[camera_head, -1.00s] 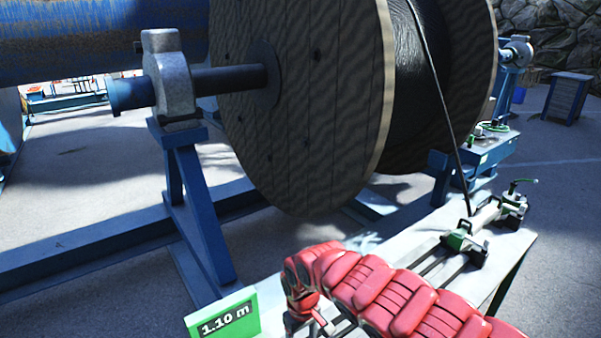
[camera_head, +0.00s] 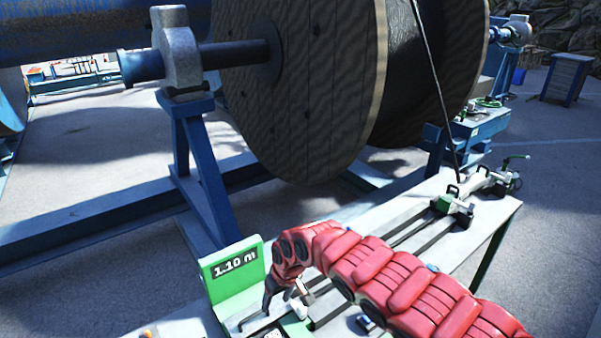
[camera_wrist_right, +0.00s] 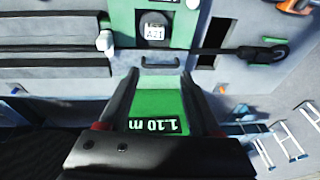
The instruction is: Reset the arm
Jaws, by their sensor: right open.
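My right arm, in red padding, comes in from the right in the head view. Its gripper (camera_head: 284,300) points down over the left end of the workbench (camera_head: 400,225), close to the green sign (camera_head: 232,268) reading 1.10 m. In the right wrist view the gripper (camera_wrist_right: 160,75) has its two fingers apart. The green sign (camera_wrist_right: 158,112) shows between them, with a small handle beyond the fingertips. No object is visibly held. My left gripper is not in view.
A large wooden cable reel (camera_head: 305,95) with black cable (camera_head: 412,80) stands behind the bench on a blue stand (camera_head: 200,165). A clamp device (camera_head: 455,205) sits at the bench's far right. Open floor lies to the right.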

